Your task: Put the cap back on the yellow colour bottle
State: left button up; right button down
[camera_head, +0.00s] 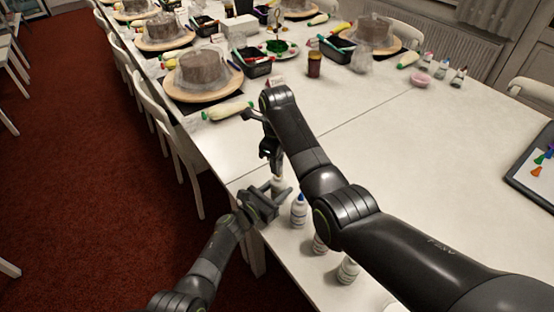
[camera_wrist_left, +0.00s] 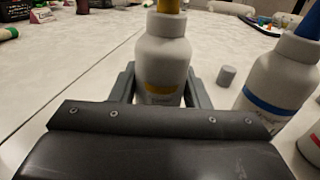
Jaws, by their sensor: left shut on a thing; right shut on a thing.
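The yellow colour bottle (camera_wrist_left: 165,60) is white with a yellow band and a yellow top, upright in the left wrist view. My left gripper (camera_head: 268,197) is shut around its body; the bottle (camera_head: 278,184) is partly hidden by the fingers in the head view. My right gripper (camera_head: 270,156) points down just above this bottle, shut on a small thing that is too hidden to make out. A small grey cylinder (camera_wrist_left: 227,76), like a cap, stands on the table beside the bottle.
A blue-banded bottle (camera_wrist_left: 276,84) with a blue top (camera_head: 299,212) stands close to the right. More white bottles (camera_head: 348,270) line the table's near edge. Cakes on boards (camera_head: 203,75) and tools stand farther back. The table's middle right is clear.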

jog(key=shift+f, duration=0.6)
dwell(0.3)
jog(key=m, duration=0.6)
jog(key=shift+w+m, duration=0.1)
jog(key=shift+m, duration=0.2)
jog(key=c, duration=1.3)
grip_release()
jog(key=shift+r, duration=2.3)
